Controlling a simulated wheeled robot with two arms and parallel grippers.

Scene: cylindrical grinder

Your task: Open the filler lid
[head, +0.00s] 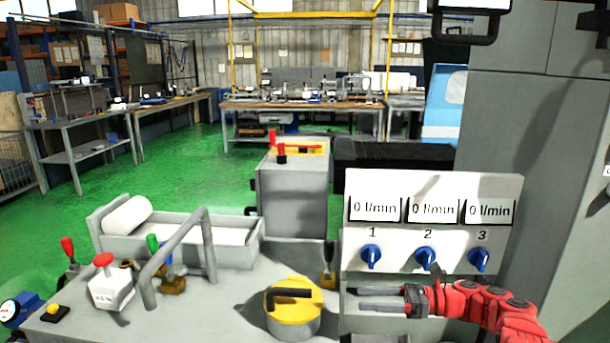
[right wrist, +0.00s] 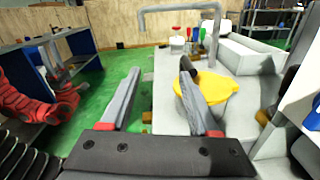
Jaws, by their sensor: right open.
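The filler lid (head: 293,312) is a round yellow cap with a black bar handle (head: 292,294), seated flat on a short grey cylinder on the machine's grey top. My right gripper (head: 360,299) is open and empty, just right of the lid, its two fingers pointing left towards it. In the right wrist view the yellow lid (right wrist: 218,88) lies beyond the right finger, which partly covers it; no contact is clear. My left arm shows red at the left of that view, but its jaws are too unclear to judge.
A panel (head: 432,220) with three blue knobs stands just behind my right gripper. A bent grey pipe (head: 180,250) rises left of the lid. A black-handled lever (head: 328,262) stands behind the lid. A white box with a red button (head: 110,288) sits further left.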

